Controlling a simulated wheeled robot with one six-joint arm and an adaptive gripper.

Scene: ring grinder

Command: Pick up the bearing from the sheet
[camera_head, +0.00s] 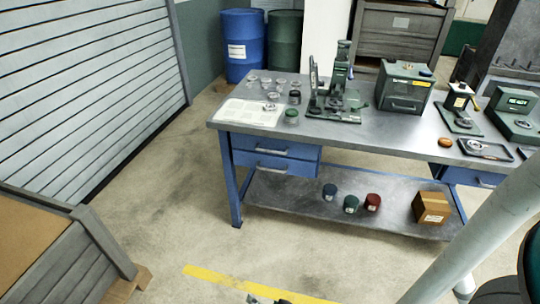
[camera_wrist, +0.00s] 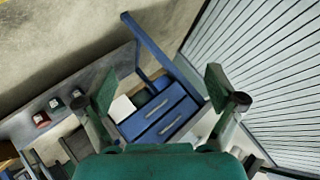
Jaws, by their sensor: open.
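The pale sheet (camera_head: 240,114) lies on the left end of the grey workbench top in the head view. A small metallic ring (camera_head: 270,107), which looks like the bearing, lies at the sheet's upper right edge. Several similar rings (camera_head: 266,80) lie just behind it. My gripper (camera_wrist: 160,82) shows in the wrist view with its two fingers wide apart and nothing between them. It is away from the bearing, with the bench's blue drawers (camera_wrist: 165,118) beyond the fingers. I cannot make out the bearing in the wrist view.
Small jars (camera_head: 291,116), a green press (camera_head: 338,90) and a green box machine (camera_head: 404,86) stand on the bench (camera_head: 375,129). Jars and a carton (camera_head: 431,207) sit on the lower shelf. A wooden-topped unit (camera_head: 40,245) stands front left. The floor before the bench is clear.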

